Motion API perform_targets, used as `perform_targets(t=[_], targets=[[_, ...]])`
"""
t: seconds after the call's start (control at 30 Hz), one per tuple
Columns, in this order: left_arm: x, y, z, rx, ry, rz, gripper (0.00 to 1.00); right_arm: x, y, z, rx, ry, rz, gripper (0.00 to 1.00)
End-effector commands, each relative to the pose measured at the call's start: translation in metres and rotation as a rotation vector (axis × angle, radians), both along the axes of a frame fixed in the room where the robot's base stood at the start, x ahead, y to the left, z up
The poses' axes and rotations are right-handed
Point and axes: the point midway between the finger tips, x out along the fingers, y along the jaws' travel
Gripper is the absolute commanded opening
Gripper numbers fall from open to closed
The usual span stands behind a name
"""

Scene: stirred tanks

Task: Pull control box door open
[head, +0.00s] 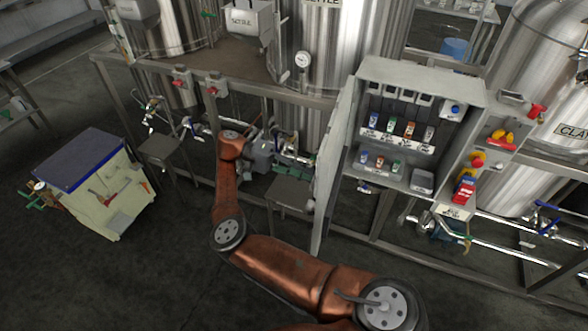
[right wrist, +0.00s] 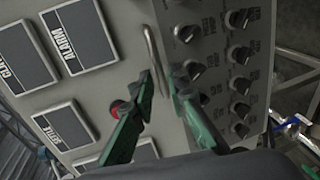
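The control box (head: 408,150) stands at the right in the head view, its inside showing. Its door (head: 334,165) is swung wide open toward me, seen nearly edge-on. In the right wrist view the door's outer face (right wrist: 110,85) fills most of the picture, with a metal bar handle (right wrist: 152,45). My right gripper (right wrist: 160,76) has its green fingers apart, one on each side of the handle's lower part; contact cannot be made out. In the head view the right gripper (head: 292,170) is left of the door, small and partly lost among fittings. My left gripper is out of view.
The door face carries knobs (right wrist: 240,85), a red button (right wrist: 120,108) and label plates. Steel tanks (head: 335,60), a frame and pipes stand behind. A pale cart with a blue lid (head: 85,160) is at the left. Floor is clear in front.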

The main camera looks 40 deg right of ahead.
Motion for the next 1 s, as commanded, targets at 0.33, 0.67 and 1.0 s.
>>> perform_targets(t=[0.33, 0.67, 1.0], targets=[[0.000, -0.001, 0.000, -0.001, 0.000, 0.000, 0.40, 0.019, 0.010, 0.005, 0.004, 0.000, -0.002, 0.15], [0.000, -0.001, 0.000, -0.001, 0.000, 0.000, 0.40, 0.031, 0.017, 0.007, 0.003, -0.004, 0.007, 0.15], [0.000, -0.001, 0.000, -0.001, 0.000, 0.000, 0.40, 0.034, 0.019, 0.008, 0.002, -0.006, 0.012, 0.15]])
